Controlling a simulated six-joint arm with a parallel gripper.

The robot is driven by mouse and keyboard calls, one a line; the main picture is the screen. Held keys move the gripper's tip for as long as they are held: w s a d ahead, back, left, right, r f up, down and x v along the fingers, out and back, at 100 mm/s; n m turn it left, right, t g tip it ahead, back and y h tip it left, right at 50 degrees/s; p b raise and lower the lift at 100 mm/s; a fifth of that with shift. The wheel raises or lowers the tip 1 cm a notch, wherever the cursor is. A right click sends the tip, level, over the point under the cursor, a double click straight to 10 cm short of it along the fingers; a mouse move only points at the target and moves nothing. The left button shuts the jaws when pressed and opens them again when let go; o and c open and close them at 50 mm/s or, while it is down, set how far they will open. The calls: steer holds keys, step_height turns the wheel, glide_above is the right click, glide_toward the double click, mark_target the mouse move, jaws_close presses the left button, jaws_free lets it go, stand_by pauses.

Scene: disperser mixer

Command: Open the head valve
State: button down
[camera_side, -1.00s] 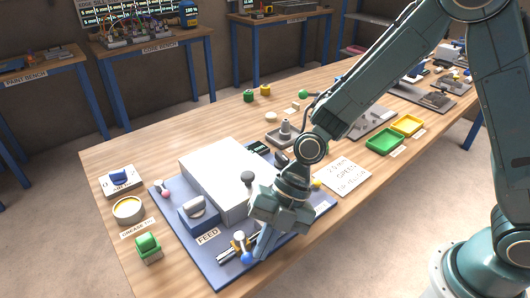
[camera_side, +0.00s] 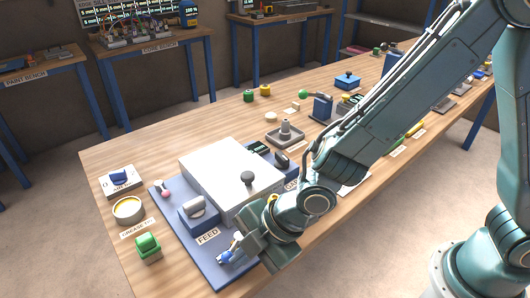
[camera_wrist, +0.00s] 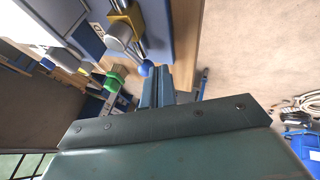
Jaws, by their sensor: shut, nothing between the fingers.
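A small valve with a yellow body (camera_wrist: 127,18), a grey round cap (camera_wrist: 118,34) and a handle ending in a blue ball (camera_wrist: 146,68) sits at the front edge of the blue base plate. The blue ball also shows in the side view (camera_side: 226,257), but my gripper hides most of the valve there. The handle appears to lie roughly along the metal pipe. My gripper (camera_wrist: 159,70) is shut and empty, its fingertips close beside the blue ball. I cannot tell whether they touch it. No label naming the head valve is readable.
The white machine housing (camera_side: 222,172) with a black knob (camera_side: 247,177) stands behind the valve. A grey-topped blue block (camera_side: 198,212) labelled FEED is to its left. A green button (camera_side: 148,246) and a grease tin (camera_side: 128,208) stand farther left. The table's front edge is close.

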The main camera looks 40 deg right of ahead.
steer(key=shift+w+a+m+t+h, duration=0.2)
steer(key=shift+a+m+t, duration=0.05)
steer(key=shift+m, duration=0.3)
steer(key=shift+w+a+m+t+h, duration=0.15)
steer(key=shift+a+m+t+h, duration=0.1)
steer(key=shift+m, duration=0.3)
steer(key=shift+w+a, duration=0.4)
steer(key=shift+w, duration=0.1)
steer(key=shift+s+a+r, duration=0.15)
steer(key=shift+s+a, duration=0.1)
steer(key=shift+s, duration=0.6)
steer(key=shift+s+a+r, duration=0.1)
steer(key=shift+s, duration=0.4)
steer(key=shift+s+a+r, duration=0.1)
steer(key=shift+s, duration=0.4)
steer(key=v, duration=1)
steer(key=shift+s+a, duration=0.3)
steer(key=shift+a, duration=0.05)
